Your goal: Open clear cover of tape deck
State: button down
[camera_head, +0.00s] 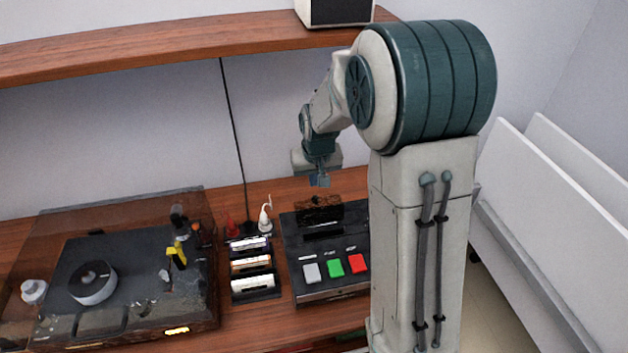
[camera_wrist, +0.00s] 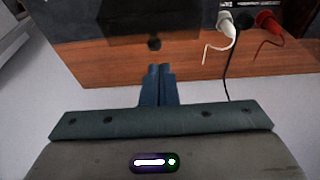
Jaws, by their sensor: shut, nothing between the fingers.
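The tape deck (camera_head: 350,288) is a black box with white, green and red buttons along its front, partly hidden by my arm on the right. Its small dark see-through cover (camera_head: 322,212) shows at the back part of its top; I cannot tell its exact angle. My gripper (camera_head: 319,182) is above the rear of the deck, apart from the cover, pointing down. In the wrist view, my gripper (camera_wrist: 158,72) has its fingers together and empty, over the wood strip behind the deck. The dark deck body (camera_wrist: 90,25) fills the top of that view.
Several cassettes (camera_head: 252,263) stand in a rack left of the deck. White and red plugs (camera_head: 265,221) with cables are behind it. A larger machine under a tinted lid (camera_head: 130,215) is at the left. A wooden shelf (camera_head: 180,45) runs above.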

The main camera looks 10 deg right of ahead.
jog(key=s+r+p, duration=0.2)
jog(key=s+r, duration=1)
jog(key=r, duration=0.1)
jog(key=s+r, duration=0.1)
jog(key=s, duration=1.1)
jog(key=shift+s+d+r+t, duration=0.25)
jog(key=shift+s+d+t, duration=0.05)
jog(key=shift+d+t, duration=0.15)
jog(key=c, duration=2)
grip_release()
jog(key=shift+s, duration=0.3)
jog(key=o, duration=0.7)
jog(key=shift+s+f, duration=0.1)
jog(key=shift+s, duration=0.05)
jog(key=m+g+h+b, duration=0.1)
jog(key=g+h, duration=0.4)
jog(key=h, duration=0.1)
send_over(315, 203)
jog(key=w+a, duration=0.5)
jog(key=a, duration=0.2)
notch_tip(315, 203, down, 10)
jog(key=shift+t, duration=0.25)
jog(key=p+x, duration=0.1)
jog(key=x, duration=0.6)
jog(key=p+x, duration=0.2)
jog(key=x, duration=0.5)
jog(key=shift+a+f, duration=0.1)
jog(key=shift+f, duration=0.25)
